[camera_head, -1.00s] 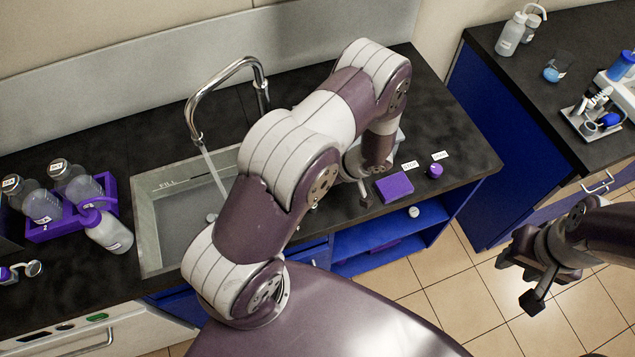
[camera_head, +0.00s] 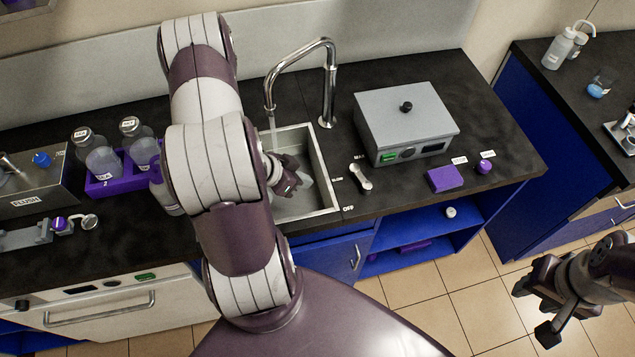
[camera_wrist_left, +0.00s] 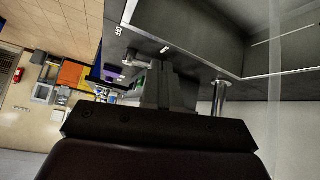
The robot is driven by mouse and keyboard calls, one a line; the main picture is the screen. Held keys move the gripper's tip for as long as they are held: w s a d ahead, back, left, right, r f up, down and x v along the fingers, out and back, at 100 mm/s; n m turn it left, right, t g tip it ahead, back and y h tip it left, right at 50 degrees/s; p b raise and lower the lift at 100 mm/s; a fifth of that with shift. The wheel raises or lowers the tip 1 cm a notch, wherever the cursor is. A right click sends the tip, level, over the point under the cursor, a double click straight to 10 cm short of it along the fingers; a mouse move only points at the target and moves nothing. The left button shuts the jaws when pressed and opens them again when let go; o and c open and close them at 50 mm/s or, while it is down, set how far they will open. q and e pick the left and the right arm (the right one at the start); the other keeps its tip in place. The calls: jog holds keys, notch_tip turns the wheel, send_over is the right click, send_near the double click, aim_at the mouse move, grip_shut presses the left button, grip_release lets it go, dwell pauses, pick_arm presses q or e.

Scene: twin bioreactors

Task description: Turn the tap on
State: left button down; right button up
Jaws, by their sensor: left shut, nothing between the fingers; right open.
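The metal tap (camera_head: 330,85) arches over the sink (camera_head: 327,180), and a pale stream, apparently water, falls from its spout. The tap's small silver lever (camera_head: 361,178) lies on the counter right of the sink, among labels including MAX and OFF; it seems to slant toward MAX at its upper end. My left gripper (camera_head: 291,184) is shut and empty over the sink, left of the lever and apart from it. In the left wrist view its fingers (camera_wrist_left: 168,92) are together, with the lever (camera_wrist_left: 135,61) beyond. My right gripper (camera_head: 545,305) is open, above the floor at right.
A grey box (camera_head: 408,118) with a black knob stands right of the tap. A purple block (camera_head: 445,178) and a purple cap (camera_head: 485,166) lie near the counter's right edge. Bottles in a purple rack (camera_head: 103,186) stand left, partly behind my left arm.

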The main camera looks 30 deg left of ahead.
aim_at(361, 180)
pick_arm(q)
jog(key=shift+m+t, duration=0.6)
jog(key=shift+t, duration=0.1)
jog(key=x, duration=0.6)
jog(key=d+r+x, duration=0.1)
jog(key=x, duration=0.2)
jog(key=shift+w+d+p, duration=0.15)
jog(key=shift+w+p, duration=0.15)
jog(key=shift+p, duration=0.1)
jog(key=w, duration=0.1)
jog(key=w+d+p, duration=0.1)
jog(key=shift+w+d+r, duration=0.1)
jog(key=shift+w+d, duration=0.05)
jog(key=shift+w, duration=0.25)
jog(key=shift+w+d, duration=0.15)
jog(key=shift+w, duration=0.3)
pick_arm(e)
jog(key=shift+w+d+r, duration=0.3)
jog(key=shift+w+r, duration=0.1)
jog(key=shift+r, duration=0.2)
pick_arm(q)
jog(key=shift+d, duration=0.1)
